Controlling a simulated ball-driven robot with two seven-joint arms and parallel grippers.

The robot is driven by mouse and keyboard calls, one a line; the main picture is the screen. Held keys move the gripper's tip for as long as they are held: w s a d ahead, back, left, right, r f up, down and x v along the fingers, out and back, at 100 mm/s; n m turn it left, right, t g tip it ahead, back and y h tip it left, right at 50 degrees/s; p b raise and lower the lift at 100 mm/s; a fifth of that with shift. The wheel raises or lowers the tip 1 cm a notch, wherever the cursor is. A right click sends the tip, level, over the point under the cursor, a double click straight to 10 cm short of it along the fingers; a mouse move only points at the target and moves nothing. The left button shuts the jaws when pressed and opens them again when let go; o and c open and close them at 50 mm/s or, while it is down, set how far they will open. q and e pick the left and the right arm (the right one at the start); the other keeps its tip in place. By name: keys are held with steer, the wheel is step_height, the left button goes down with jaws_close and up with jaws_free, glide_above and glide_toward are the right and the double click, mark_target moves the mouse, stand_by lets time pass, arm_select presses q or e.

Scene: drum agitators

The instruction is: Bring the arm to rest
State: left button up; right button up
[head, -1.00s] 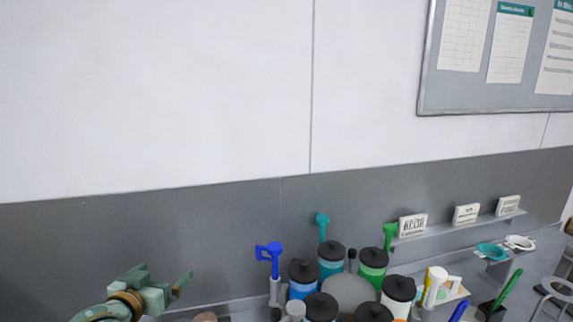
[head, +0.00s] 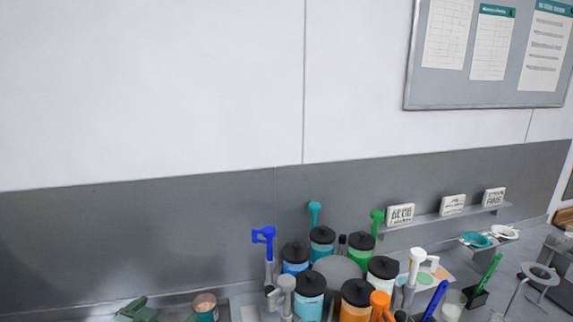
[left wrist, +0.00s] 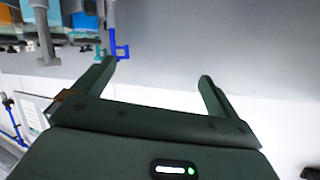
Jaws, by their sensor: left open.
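My left gripper (left wrist: 155,75) shows large in the left wrist view, its two dark green fingers spread apart with nothing between them. Beyond the fingers is the bare grey and white wall, with a blue-handled tool (left wrist: 122,50) past the left finger. In the head view only a small green part of my left gripper (head: 136,311) shows at the bottom edge, left of the jars. It is apart from the blue-handled tool (head: 264,236). My right gripper is not in either view.
Several black-lidded jars (head: 310,284) stand around a grey round disc (head: 337,268). White label blocks (head: 400,214) sit on a wall shelf. Stands and pens fill the right. The wall at upper left is bare.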

arm_select(q)
steer(key=s+a+f+m+g+y, duration=0.2)
steer(key=s+f+g+y, duration=0.1)
steer(key=s, duration=0.9)
steer(key=s+a+f+m+g+y, duration=0.1)
steer(key=s+f+m+g+y, duration=0.2)
steer(key=s, duration=1)
steer(key=s+d+f+n+g+h+b, duration=0.15)
steer(key=f+b, duration=0.45)
steer(key=f, duration=1.4)
steer(key=s+d+f+g+h+b, duration=0.25)
steer(key=f+b, duration=0.45)
steer(key=f, duration=1.2)
steer(key=s+f+n+g+b, duration=0.1)
steer(key=s+f+b, duration=0.4)
steer(key=f, duration=0.8)
steer(key=s+f+n+g+h+b, duration=0.1)
steer(key=s+f+b, duration=0.4)
steer(key=s+f, duration=0.7)
steer(key=shift+s+d+f+n, duration=0.2)
steer(key=shift+f+n, duration=0.25)
steer(key=shift+f, duration=0.25)
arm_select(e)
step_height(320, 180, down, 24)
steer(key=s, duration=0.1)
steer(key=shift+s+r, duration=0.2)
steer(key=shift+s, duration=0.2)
